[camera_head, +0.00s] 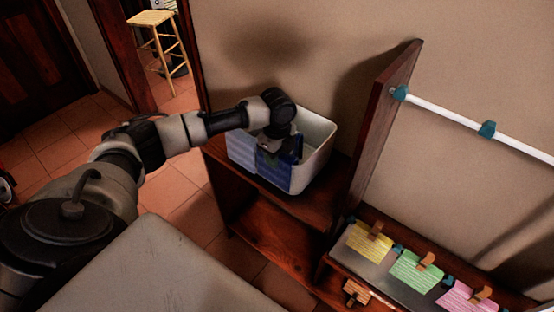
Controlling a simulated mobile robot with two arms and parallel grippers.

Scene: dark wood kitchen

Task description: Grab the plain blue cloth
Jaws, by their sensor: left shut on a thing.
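A white bin (312,168) stands on the dark wood shelf against the wall. A plain dark blue cloth (274,170) hangs over its front rim. A paler, striped-looking cloth (241,152) hangs to its left. My left gripper (281,148) points down at the bin, at the top of the blue cloth. It is shut on the blue cloth; its fingertips are dark and partly hidden against the cloth. My right gripper is out of view.
A tall wood side panel (385,120) rises right of the bin. A white rod (455,116) with teal clips runs along the wall. A wooden stool (153,20) stands beyond the doorway.

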